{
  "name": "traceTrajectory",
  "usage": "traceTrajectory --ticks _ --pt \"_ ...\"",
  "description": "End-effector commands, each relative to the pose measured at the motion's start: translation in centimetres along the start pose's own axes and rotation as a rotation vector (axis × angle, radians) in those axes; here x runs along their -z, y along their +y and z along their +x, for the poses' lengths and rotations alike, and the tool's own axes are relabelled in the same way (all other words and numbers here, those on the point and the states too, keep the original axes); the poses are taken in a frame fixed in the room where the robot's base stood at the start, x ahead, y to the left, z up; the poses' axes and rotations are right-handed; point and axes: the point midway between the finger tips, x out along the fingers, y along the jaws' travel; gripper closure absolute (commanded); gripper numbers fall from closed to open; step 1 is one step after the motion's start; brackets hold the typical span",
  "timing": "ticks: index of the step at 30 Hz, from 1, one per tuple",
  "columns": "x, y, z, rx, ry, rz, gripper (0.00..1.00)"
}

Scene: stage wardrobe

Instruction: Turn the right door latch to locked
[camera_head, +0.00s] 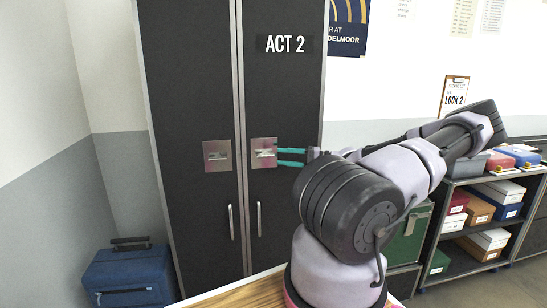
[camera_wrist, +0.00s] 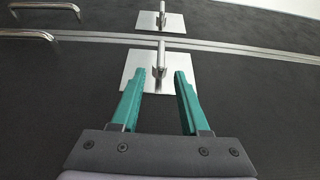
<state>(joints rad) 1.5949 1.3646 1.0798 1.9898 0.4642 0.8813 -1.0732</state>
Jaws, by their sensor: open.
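The right door's latch (camera_head: 264,153) is a silver square plate with a small lever that lies roughly level in the head view. The same latch plate (camera_wrist: 151,83) shows in the wrist view, its lever (camera_wrist: 161,58) pointing toward the door seam. My gripper (camera_head: 279,157) reaches in from the right, with teal fingers just at the plate. In the wrist view my gripper (camera_wrist: 160,74) is open, with one finger on each side of the lever's line. Whether either finger touches the lever I cannot tell.
The left door's latch (camera_head: 217,155) sits across the seam, close by. Vertical door handles (camera_head: 231,222) hang below the latches. A blue case (camera_head: 130,276) stands on the floor at left. A shelf with boxes (camera_head: 484,242) is at right, and a wooden surface (camera_head: 240,294) is in front.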

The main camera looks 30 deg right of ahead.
Motion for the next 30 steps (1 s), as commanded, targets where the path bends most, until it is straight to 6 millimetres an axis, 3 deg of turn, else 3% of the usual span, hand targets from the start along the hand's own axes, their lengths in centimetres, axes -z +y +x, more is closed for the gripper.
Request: traceTrajectory --ticks 3,10,30 --pt "0.1 0.0 -2.4 -0.001 0.003 0.000 0.55" --pt "0.0 0.0 -5.0 0.000 0.000 0.000 0.55" --pt "-0.4 0.1 -4.8 -0.018 -0.019 0.005 0.55"
